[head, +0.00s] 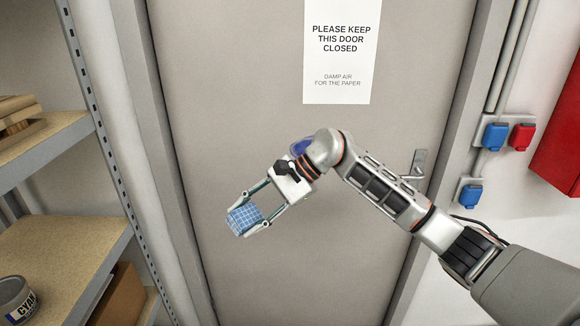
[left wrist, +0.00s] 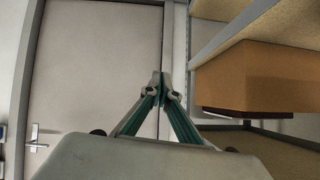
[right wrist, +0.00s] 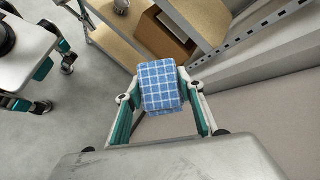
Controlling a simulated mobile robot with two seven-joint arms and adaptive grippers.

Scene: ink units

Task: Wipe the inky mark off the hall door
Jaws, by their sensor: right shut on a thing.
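The hall door (head: 240,60) is a plain grey-beige panel. A blue-violet patch (head: 300,147), apparently the inky mark, shows beside my right wrist, which hides part of that area. My right gripper (head: 245,218) is shut on a blue checked cloth (head: 240,220), low and left of the patch in the head view. The cloth also fills the fingers in the right wrist view (right wrist: 160,88); I cannot tell whether it touches the door. My left gripper (left wrist: 162,88) is shut and empty in its wrist view and out of the head view.
A sign (head: 341,50) hangs on the door, and a lever handle (head: 416,165) sits at its right. Shelving (head: 70,180) with a cyan tin (head: 14,298) and a cardboard box (left wrist: 245,75) stands left. Blue and red sockets (head: 508,135) and a red box are right.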

